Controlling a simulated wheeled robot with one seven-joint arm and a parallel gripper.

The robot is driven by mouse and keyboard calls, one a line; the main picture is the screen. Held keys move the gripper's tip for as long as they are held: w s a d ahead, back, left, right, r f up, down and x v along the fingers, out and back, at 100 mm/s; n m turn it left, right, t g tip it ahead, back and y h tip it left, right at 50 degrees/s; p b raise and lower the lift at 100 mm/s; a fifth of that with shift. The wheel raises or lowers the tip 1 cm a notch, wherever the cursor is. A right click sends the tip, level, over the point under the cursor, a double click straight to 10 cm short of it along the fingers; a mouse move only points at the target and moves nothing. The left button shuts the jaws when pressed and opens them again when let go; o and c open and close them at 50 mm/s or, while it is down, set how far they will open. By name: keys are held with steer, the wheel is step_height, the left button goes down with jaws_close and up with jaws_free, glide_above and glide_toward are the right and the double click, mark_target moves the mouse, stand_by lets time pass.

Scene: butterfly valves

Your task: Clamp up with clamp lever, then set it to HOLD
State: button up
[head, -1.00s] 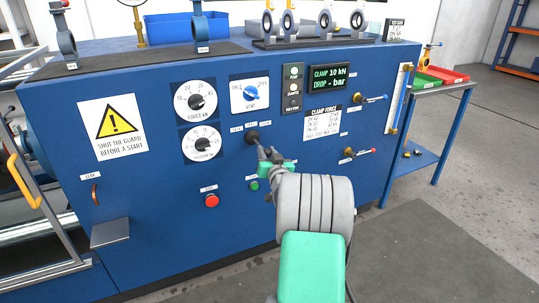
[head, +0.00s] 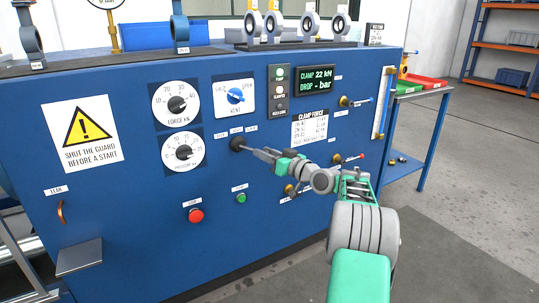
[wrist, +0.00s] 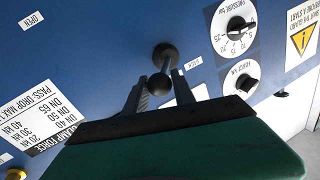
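The clamp lever (head: 237,144) is a short black lever with a ball knob on the blue panel, below a row of small labels. In the wrist view its ball (wrist: 160,84) lies between the two dark fingers of my gripper (wrist: 161,90), close to both. I cannot tell whether the fingers press on it. In the head view my gripper (head: 254,151) reaches the lever from the right. The display (head: 317,81) reads CLAMP 22 kN and DROP - bar. The lever labels are too small to read surely.
The force dial (head: 176,104) and pressure dial (head: 183,152) are left of the lever. A blue vent knob (head: 236,96) is above it. A red button (head: 196,215) and green button (head: 241,198) are below. A clamp force chart (head: 310,128) and small valve handles are on the right.

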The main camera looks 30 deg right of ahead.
steer(key=o, duration=0.4)
steer(key=p+v, duration=0.1)
steer(key=v, duration=0.6)
steer(key=shift+s+d+p, duration=0.2)
steer(key=shift+s+p, duration=0.1)
steer(key=shift+s, duration=0.05)
